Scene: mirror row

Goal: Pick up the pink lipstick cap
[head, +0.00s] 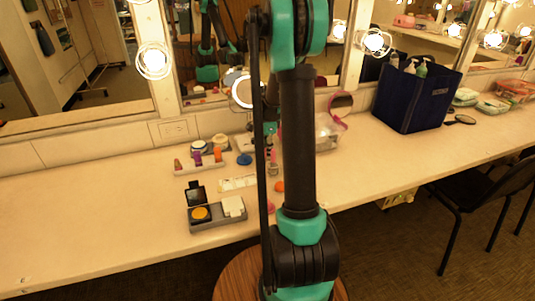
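I cannot make out the pink lipstick cap for certain. A small pink thing (271,207) shows at the counter's front edge, partly hidden by my arm. Several small upright lipstick-like items stand on a pale tray on the left: a brownish-pink one (178,165), a purple one (197,158) and an orange one (218,155). My arm rises through the middle of the head view and hides part of the counter. My gripper is not clearly visible; its fingers cannot be made out behind the arm.
A grey tray (222,223) holds a black compact, an orange-yellow round pot and a white block. A blue disc (244,159) and an orange-red disc (280,187) lie nearby. A navy bag (409,103) stands at right. The left counter is clear. Lit mirrors line the back.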

